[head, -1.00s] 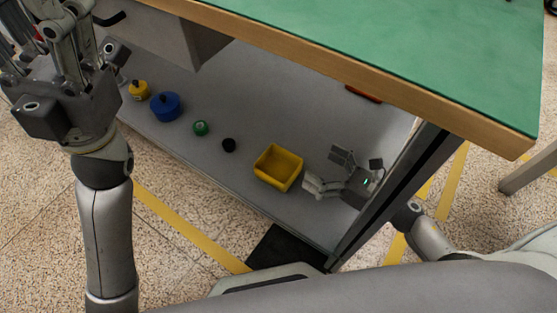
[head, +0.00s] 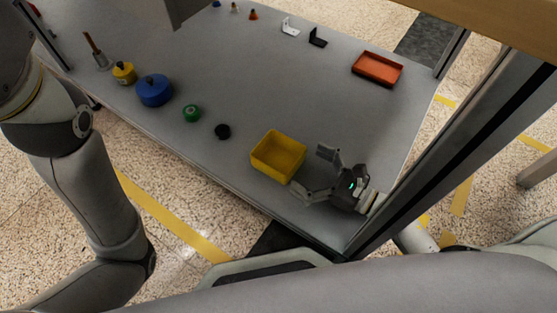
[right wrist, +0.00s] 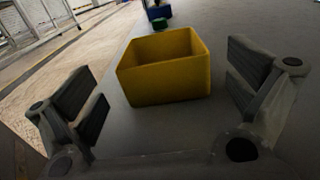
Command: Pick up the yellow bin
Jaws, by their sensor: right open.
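The yellow bin (head: 278,155) is an open-topped box standing upright on the grey lower shelf (head: 300,90), near its front edge. My right gripper (head: 312,172) is open just to the right of the bin, with its fingers pointing toward it. In the right wrist view the bin (right wrist: 165,68) sits ahead, centred between the two spread fingers (right wrist: 165,95); the fingers do not touch it. The bin looks empty in the head view. Of my left arm only links show at the left; its gripper is out of the picture.
A black puck (head: 222,132), a green round piece (head: 191,113), a blue cylinder (head: 154,90) and a yellow weight (head: 123,72) line the shelf's front, left of the bin. A red-orange tray (head: 377,68) lies farther back. A table post (head: 420,165) stands right of my gripper.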

